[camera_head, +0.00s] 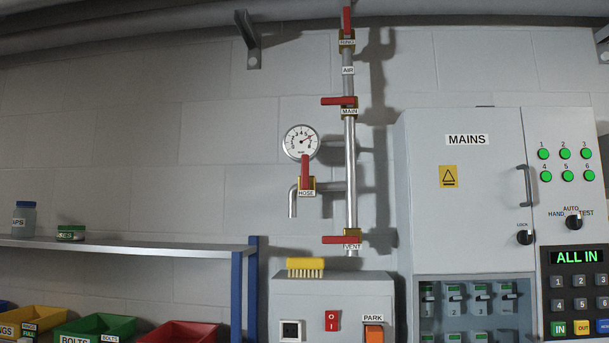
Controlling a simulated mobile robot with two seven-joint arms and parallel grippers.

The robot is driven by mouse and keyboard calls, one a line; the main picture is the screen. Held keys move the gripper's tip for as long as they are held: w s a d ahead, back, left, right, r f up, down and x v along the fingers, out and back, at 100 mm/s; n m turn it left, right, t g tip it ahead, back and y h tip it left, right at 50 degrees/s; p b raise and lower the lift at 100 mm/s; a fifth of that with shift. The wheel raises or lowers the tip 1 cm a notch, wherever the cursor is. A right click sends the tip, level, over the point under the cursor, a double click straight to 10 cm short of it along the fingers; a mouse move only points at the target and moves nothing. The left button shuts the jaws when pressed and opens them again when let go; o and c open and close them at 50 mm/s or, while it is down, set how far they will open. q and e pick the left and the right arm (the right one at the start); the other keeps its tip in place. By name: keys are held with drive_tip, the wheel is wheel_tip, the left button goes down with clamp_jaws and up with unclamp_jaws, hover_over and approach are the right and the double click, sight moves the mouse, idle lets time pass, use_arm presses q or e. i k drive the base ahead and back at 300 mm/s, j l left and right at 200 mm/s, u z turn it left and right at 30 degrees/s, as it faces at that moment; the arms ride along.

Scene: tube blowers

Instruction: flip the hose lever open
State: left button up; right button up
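The hose lever (306,171) is a red handle standing upright on a brass valve body above the white HOSE label (306,193). It sits on a short side branch that ends in a downturned spout (292,203). The branch joins the vertical air pipe (350,160). The lever stands across the horizontal branch, just below the round pressure gauge (301,142). Neither of my grippers shows in the head view.
Other red levers sit on the pipe: RING (347,20) upright, MAIN (338,101) and VENT (341,240) sideways. A grey box (333,292) with a yellow brush (305,267) stands below. A MAINS cabinet (467,200) is right, a shelf (130,246) left.

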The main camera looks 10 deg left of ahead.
sight(304, 162)
drive_tip(key=i+l, duration=0.1)
drive_tip(key=i, duration=0.75)
drive_tip(key=j+u, duration=0.05)
